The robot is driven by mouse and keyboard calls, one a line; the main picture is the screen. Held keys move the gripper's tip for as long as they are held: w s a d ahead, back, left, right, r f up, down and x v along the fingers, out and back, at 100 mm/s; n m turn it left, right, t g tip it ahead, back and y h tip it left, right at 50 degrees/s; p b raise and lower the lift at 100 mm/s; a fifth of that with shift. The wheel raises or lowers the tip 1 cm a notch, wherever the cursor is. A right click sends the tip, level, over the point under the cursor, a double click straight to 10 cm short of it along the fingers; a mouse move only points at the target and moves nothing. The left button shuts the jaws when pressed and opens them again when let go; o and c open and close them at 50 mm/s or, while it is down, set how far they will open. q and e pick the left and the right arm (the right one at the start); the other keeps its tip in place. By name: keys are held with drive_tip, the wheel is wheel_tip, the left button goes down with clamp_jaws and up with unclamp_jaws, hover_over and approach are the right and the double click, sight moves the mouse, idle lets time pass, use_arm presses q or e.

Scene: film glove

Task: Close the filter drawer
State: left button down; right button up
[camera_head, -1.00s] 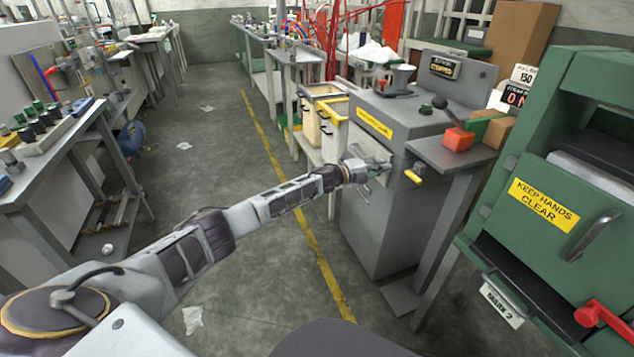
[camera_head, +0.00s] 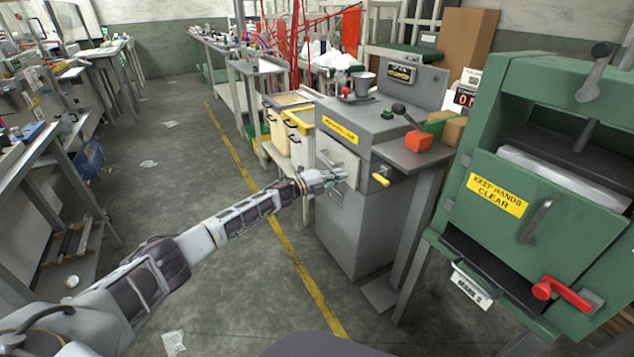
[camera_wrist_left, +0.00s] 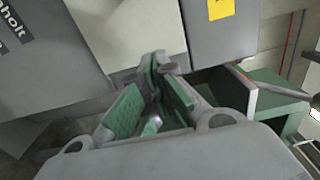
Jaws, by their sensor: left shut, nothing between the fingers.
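A grey machine (camera_head: 354,222) with a yellow label stands right of centre in the head view. A pale panel (camera_head: 345,157) on its front looks like the filter drawer; how far it stands out I cannot tell. My left gripper (camera_head: 338,176) is at the lower part of this panel; whether it touches is unclear. In the left wrist view, the left gripper (camera_wrist_left: 160,66) has green pads and its tips are together, with nothing held. A pale surface (camera_wrist_left: 125,32) and a grey surface (camera_wrist_left: 220,45) lie just beyond the tips. My right gripper is not in view.
A side table (camera_head: 402,155) and a green machine (camera_head: 545,200) stand to the right. Yellow bins (camera_head: 300,134) stand behind on the left. The floor (camera_head: 185,165) left of the yellow line is mostly clear.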

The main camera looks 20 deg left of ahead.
use_arm(q)
drive_tip(key=p+v, duration=0.2)
drive_tip(key=v, duration=0.6)
drive_tip(key=shift+s+a, duration=0.2)
drive_tip(key=shift+s, duration=0.1)
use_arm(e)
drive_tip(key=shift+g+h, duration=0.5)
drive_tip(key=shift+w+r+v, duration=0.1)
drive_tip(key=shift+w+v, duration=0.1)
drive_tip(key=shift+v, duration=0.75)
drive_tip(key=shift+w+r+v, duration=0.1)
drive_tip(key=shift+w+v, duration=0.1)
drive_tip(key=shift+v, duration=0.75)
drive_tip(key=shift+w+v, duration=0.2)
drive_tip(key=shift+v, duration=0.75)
use_arm(q)
drive_tip(key=shift+r, duration=0.1)
